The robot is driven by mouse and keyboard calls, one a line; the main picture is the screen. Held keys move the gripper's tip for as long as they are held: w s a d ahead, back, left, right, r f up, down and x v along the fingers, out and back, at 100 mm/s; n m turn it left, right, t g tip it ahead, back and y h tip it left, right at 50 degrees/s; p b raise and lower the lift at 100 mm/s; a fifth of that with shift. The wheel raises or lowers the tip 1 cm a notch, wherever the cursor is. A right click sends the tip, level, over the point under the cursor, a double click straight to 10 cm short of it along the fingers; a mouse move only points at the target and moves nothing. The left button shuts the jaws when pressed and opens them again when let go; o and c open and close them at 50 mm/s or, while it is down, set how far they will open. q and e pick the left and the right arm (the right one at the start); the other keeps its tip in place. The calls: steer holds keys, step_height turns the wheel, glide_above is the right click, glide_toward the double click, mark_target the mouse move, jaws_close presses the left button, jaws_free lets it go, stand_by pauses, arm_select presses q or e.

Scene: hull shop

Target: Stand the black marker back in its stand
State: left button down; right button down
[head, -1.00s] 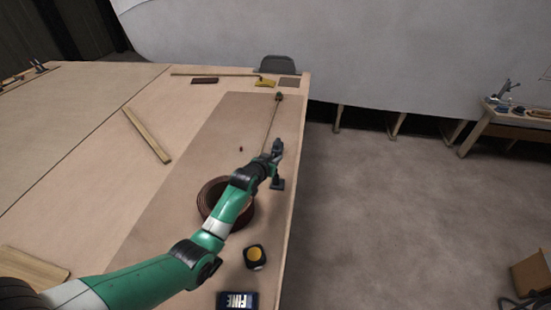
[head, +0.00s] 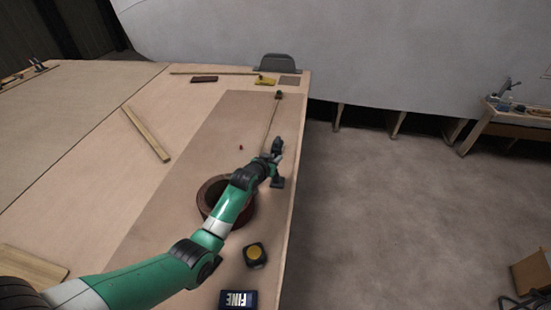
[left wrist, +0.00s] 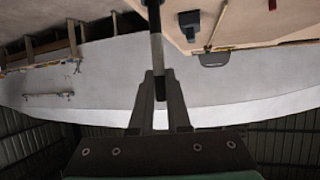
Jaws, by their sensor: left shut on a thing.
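The black marker (left wrist: 156,45) is held between the two fingers of my left gripper (left wrist: 158,88) in the left wrist view. It runs up out of the top of that view, which shows the table at the top. In the head view my left gripper (head: 274,160) is over the right edge strip of the table. A small dark base (head: 277,183), which looks like the marker stand, shows just below the gripper. A slightly wider dark piece shows around the marker at the wrist view's top edge. I cannot tell whether the marker's end is inside the stand. My right gripper is not in view.
A brown coil (head: 212,193) lies under my left forearm. A tape measure (head: 256,254) and a dark block marked FINE (head: 238,299) lie nearer. A small dark reel (head: 279,95) with a line stands farther off. The table's right edge is close to the gripper.

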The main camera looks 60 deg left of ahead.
arm_select(q)
steer(key=shift+f, duration=0.2)
stand_by(0.6)
steer(key=c, duration=0.8)
jaws_free()
steer(key=shift+s+d+r+p, duration=0.25)
steer(key=shift+s+r+p, duration=0.05)
steer(key=shift+p, duration=0.05)
steer(key=p+v, duration=0.4)
steer(key=v, duration=0.6)
steer(key=shift+s+d+p, duration=0.25)
steer(key=shift+p, duration=0.05)
steer(key=shift+r, duration=0.1)
